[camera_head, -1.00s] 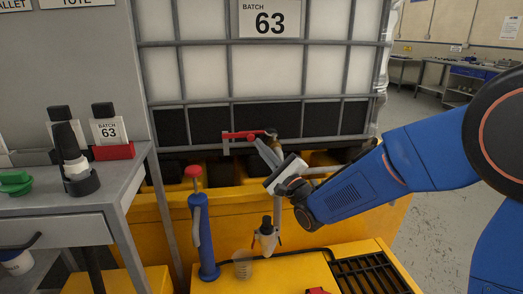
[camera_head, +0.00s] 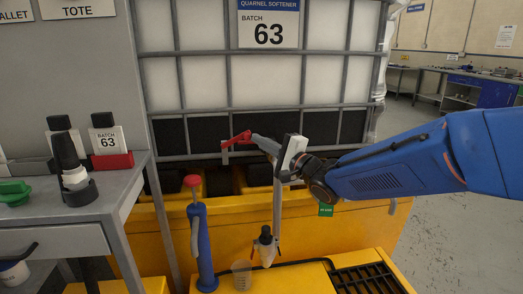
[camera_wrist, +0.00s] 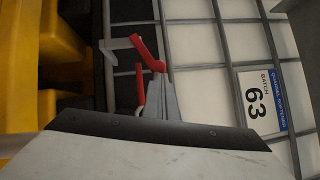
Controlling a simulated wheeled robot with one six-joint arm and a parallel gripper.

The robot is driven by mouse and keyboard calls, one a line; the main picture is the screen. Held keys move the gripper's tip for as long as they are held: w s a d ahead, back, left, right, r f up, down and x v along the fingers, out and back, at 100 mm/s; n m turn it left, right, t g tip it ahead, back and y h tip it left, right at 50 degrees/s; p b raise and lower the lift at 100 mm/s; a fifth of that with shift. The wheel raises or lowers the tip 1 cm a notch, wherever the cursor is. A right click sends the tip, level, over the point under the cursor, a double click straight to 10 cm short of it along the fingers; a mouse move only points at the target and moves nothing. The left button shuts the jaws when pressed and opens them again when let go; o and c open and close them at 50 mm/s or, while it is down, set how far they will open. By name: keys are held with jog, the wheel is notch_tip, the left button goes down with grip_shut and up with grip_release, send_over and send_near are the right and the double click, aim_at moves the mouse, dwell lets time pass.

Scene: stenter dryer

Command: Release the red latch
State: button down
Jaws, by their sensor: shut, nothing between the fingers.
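The red latch (camera_head: 238,138) is a red lever with a bent end at the front of the caged white tank, over its dark lower band. It also shows in the wrist view (camera_wrist: 147,52), with a second red piece beside the fingers. My gripper (camera_head: 256,138) is shut and empty, its grey fingertips at the right end of the red lever. The fingers (camera_wrist: 163,96) overlap the lever's lower end in the wrist view. I cannot tell whether they touch it. The fingers and the white gripper body hide whatever is behind the lever's right end.
The tank's grey cage bars (camera_head: 200,104) run around the latch. A yellow bund (camera_head: 352,228) stands below, with a green tag (camera_head: 326,210) on its front. A blue pump (camera_head: 203,245) with a red knob and a spray bottle (camera_head: 265,247) stand in front. A grey bench (camera_head: 125,190) is at left.

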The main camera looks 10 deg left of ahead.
jog(key=s+a+r+n+g+h, duration=0.1)
jog(key=s+a+r+n+h, duration=0.1)
jog(key=a+r+n, duration=0.2)
notch_tip(320, 180, up, 3)
jog(key=shift+s+a+r, duration=0.15)
jog(key=shift+s+a, duration=0.1)
jog(key=shift+a, duration=0.85)
jog(key=shift+s, duration=0.1)
